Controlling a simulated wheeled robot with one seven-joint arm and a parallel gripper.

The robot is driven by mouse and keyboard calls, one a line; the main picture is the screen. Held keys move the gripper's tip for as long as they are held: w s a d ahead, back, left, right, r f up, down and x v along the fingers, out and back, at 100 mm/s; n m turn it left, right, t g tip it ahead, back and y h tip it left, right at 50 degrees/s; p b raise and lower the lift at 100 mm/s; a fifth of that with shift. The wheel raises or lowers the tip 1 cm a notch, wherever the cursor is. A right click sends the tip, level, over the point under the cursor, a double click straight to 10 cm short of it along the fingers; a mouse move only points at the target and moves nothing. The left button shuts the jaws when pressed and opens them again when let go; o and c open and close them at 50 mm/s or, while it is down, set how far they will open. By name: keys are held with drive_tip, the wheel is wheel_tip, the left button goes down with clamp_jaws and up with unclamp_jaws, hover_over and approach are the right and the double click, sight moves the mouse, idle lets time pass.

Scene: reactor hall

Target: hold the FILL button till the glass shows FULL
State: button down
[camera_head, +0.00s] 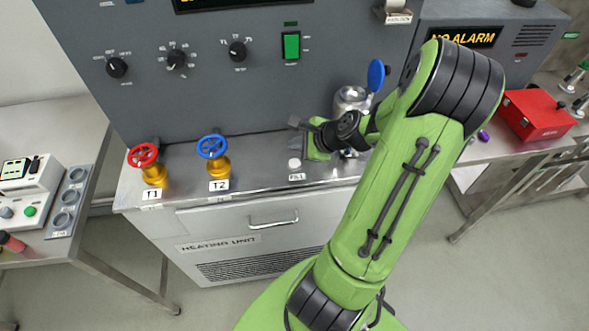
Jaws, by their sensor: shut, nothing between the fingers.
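The white round FILL button (295,163) sits on the steel bench top, with its label (297,177) in front of it. My gripper (296,144) is shut and empty. In the picture it is just above and behind the button; I cannot tell whether it touches it, but a gap seems to show. A shiny metal-and-glass vessel (350,99) stands behind my wrist, partly hidden by my arm. I cannot make out a level or a FULL mark on it.
A red valve wheel (143,155) marked T1 and a blue one (211,146) marked T2 stand left on the bench. A blue round paddle (376,75) is close to my arm. A red box (537,114) is at right. The grey panel (250,100) rises behind.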

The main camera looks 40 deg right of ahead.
sight(297, 165)
drive_tip(key=shift+f+b, duration=1.15)
drive_tip(key=shift+f, duration=0.85)
drive_tip(key=shift+f, duration=0.4)
drive_tip(key=shift+f+b, duration=0.35)
idle(5.2)
